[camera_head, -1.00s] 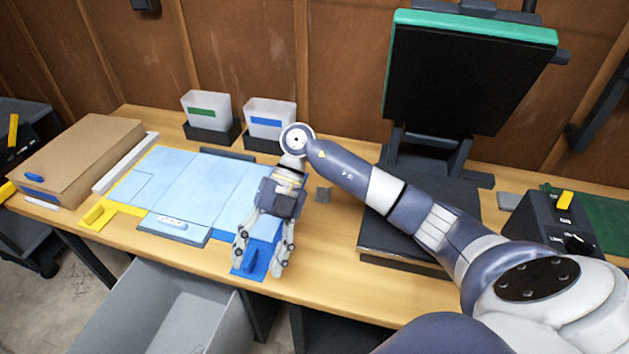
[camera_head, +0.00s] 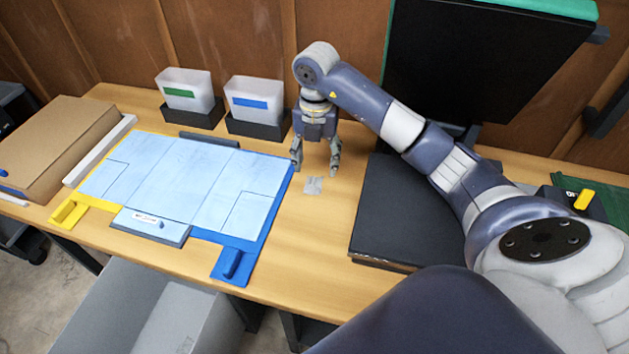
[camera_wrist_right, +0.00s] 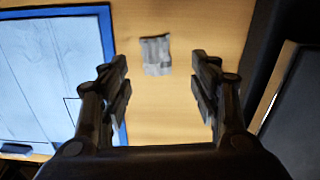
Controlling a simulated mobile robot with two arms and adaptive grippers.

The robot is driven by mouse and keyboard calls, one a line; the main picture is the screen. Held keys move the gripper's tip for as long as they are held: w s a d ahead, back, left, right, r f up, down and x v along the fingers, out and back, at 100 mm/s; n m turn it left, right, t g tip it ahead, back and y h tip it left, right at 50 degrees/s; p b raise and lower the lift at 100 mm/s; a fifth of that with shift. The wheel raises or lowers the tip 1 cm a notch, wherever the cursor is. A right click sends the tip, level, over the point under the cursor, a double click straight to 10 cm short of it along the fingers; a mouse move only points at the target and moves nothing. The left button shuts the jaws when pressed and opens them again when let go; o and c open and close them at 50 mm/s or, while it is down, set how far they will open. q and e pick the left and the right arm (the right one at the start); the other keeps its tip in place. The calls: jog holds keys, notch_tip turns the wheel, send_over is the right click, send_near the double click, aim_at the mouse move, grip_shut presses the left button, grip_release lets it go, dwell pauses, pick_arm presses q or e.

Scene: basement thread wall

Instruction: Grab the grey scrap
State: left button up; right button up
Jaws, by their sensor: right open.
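The grey scrap (camera_head: 313,185) is a small, flat square on the wooden table, between the blue-edged board and the black press base. In the right wrist view the scrap (camera_wrist_right: 156,55) lies ahead of the fingertips, roughly centred between them and slightly left. My right gripper (camera_head: 316,167) is open and empty, pointing down above the table just behind the scrap in the head view. Its two fingers (camera_wrist_right: 160,85) stand wide apart in the wrist view and do not touch the scrap. My left gripper is not seen.
The light blue board (camera_head: 190,180) with yellow and blue edge frames lies left of the scrap. The black press base (camera_head: 410,215) stands close on the right. Two bins, green-labelled (camera_head: 188,93) and blue-labelled (camera_head: 253,100), stand behind. Bare table lies in front of the scrap.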

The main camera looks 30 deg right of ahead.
aim_at(314, 180)
jog(key=shift+w+f, duration=0.1)
jog(key=shift+f, duration=0.65)
notch_tip(314, 180, down, 4)
jog(key=shift+w+a+r+p, duration=0.15)
jog(key=shift+p, duration=0.4)
jog(key=shift+f, duration=0.5)
jog(key=c, duration=0.8)
